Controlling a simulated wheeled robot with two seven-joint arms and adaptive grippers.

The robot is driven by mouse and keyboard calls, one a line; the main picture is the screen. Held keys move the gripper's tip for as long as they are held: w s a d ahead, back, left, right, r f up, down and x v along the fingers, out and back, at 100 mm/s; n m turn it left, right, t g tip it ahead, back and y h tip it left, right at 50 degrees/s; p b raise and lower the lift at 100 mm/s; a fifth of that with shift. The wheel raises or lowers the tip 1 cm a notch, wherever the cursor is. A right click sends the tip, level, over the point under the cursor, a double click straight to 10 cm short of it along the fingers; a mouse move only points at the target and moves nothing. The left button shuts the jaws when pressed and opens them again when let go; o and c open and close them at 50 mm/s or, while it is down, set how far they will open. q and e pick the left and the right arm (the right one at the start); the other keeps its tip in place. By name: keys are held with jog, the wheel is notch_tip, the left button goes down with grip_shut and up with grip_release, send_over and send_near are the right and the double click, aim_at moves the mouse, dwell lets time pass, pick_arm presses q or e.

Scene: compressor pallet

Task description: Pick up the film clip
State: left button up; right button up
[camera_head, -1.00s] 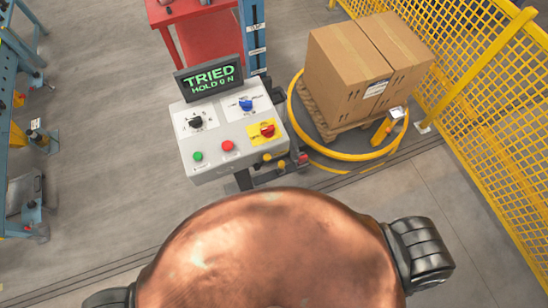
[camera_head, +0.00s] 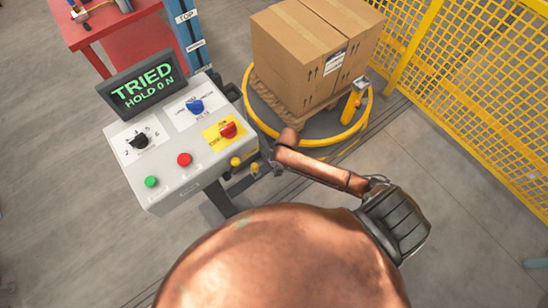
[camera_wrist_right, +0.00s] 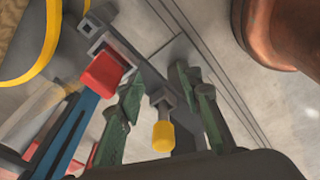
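I cannot tell for certain which part is the film clip. In the right wrist view, a small yellow-tipped part (camera_wrist_right: 163,134) on a dark square bracket and a red block (camera_wrist_right: 102,71) on a dark metal piece show close by. My right gripper (camera_wrist_right: 162,100) appears open, its dark greenish fingers on either side of the yellow-tipped part, with nothing visibly held. In the head view, my right arm reaches toward the console's right side, and its gripper (camera_head: 268,158) is mostly hidden behind the forearm. Yellow knobs (camera_head: 254,168) show beside it. My left gripper is out of view.
The grey control console (camera_head: 160,195) stands left of my right arm. Cartons (camera_head: 315,50) sit on a pallet inside a yellow ring (camera_head: 340,138). A yellow mesh fence (camera_head: 470,80) bounds the right. A red table (camera_head: 115,35) and blue post (camera_head: 188,30) stand behind. Floor at right is open.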

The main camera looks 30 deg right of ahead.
jog(key=w+d+r+n, duration=0.1)
jog(key=w, duration=0.1)
jog(key=w+d+r+n+h, duration=0.1)
jog(key=r+n, duration=0.1)
jog(key=w+d+r+n+g+b, duration=0.1)
jog(key=w+d+r+n, duration=0.1)
jog(key=shift+w, duration=0.35)
jog(key=shift+w+d+f, duration=0.1)
jog(key=shift+w+f, duration=0.05)
jog(key=shift+f, duration=0.1)
jog(key=f+b, duration=0.1)
jog(key=f, duration=0.2)
jog(key=f+b, duration=0.2)
jog(key=f, duration=0.2)
jog(key=shift+w+a+f, duration=0.1)
jog(key=shift+a+f, duration=0.1)
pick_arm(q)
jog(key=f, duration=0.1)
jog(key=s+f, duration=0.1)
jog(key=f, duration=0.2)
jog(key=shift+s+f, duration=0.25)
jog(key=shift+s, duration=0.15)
pick_arm(e)
jog(key=shift+r, duration=0.1)
jog(key=shift+c, duration=0.3)
grip_shut()
